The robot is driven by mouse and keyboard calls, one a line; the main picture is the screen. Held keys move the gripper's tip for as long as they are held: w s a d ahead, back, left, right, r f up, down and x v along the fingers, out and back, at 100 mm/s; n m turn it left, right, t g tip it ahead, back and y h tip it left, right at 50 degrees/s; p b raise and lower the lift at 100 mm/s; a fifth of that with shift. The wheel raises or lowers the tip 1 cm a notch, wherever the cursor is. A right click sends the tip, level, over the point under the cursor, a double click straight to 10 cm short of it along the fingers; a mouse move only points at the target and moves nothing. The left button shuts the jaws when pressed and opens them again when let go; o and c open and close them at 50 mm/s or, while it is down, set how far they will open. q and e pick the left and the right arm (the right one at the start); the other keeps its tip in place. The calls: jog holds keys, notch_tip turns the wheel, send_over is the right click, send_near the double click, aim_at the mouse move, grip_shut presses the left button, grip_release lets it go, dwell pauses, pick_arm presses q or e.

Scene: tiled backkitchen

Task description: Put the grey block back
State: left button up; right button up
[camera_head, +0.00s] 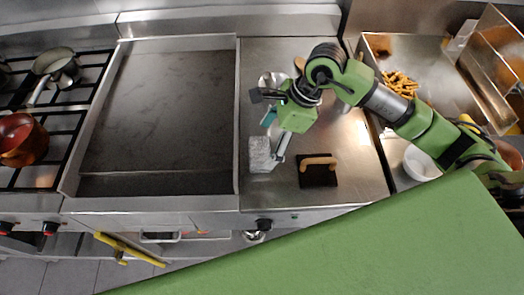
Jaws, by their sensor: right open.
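The grey block (261,155), pale and mottled, lies on the steel counter (355,185) just right of the griddle. My right gripper (274,140) reaches in from the right and is open over the block's upper right side. One finger comes down beside the block's right edge; I cannot tell whether it touches. The gripper body hides part of the counter behind it. My left gripper is not in view.
A dark press with a wooden handle (318,172) sits right of the block. A metal bowl (270,79) stands behind the gripper. The flat griddle (160,115) on the left is empty. A white bowl (420,162) and fries (400,83) are at right.

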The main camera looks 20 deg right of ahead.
jog(key=b+v, duration=0.1)
jog(key=v, duration=0.5)
jog(key=shift+r, duration=0.25)
jog(key=shift+s+d, duration=0.1)
